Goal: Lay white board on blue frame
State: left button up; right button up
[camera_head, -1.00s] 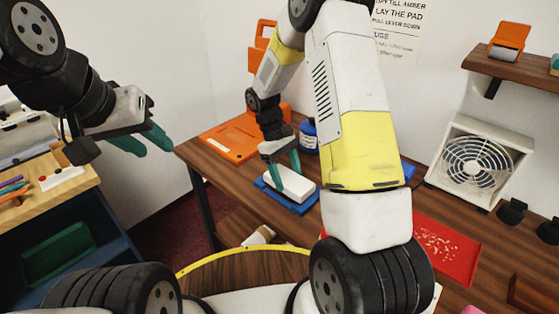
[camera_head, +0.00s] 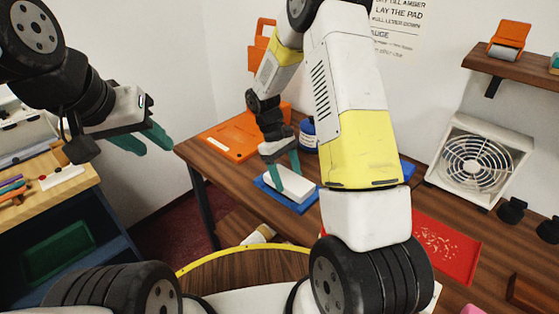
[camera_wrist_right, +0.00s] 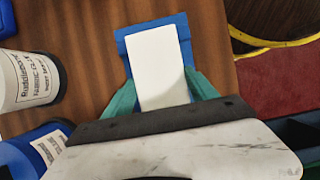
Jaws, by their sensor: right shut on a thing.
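The white board (camera_head: 292,183) lies on the blue frame (camera_head: 273,189) on the brown counter. In the right wrist view the white board (camera_wrist_right: 158,62) covers the middle of the blue frame (camera_wrist_right: 183,27), with blue showing around its far end. My right gripper (camera_head: 287,176) is shut on the white board, one teal finger on each side; its fingers also show in the right wrist view (camera_wrist_right: 163,98). The board's near end is hidden behind the gripper body in the right wrist view. My left gripper (camera_head: 143,139) is empty, away to the left, its teal fingers slightly apart.
A blue bottle (camera_head: 309,136) stands just behind the frame. An orange press (camera_head: 232,137) is at the back left of the counter. A red tray (camera_head: 446,248) and a white fan (camera_head: 474,163) are to the right. A wooden-topped cabinet (camera_head: 62,188) is at left.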

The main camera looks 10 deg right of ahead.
jog(key=shift+f, duration=0.3)
jog(key=o, duration=1.6)
jog(key=v, duration=0.7)
jog(key=shift+w+r, duration=0.1)
jog(key=s+d+r+m+t+y, duration=0.15)
jog(key=s+r, duration=0.25)
jog(key=r, duration=0.4)
jog(key=s+r+m+t+y, duration=0.1)
jog(key=s+r+m+t, duration=0.2)
jog(key=r, duration=0.4)
jog(key=s+r+m+t+y, duration=0.2)
jog(key=s+r+t, duration=0.3)
jog(key=s, duration=0.8)
jog(key=shift+s+r, duration=0.15)
jog(key=shift+r, duration=0.8)
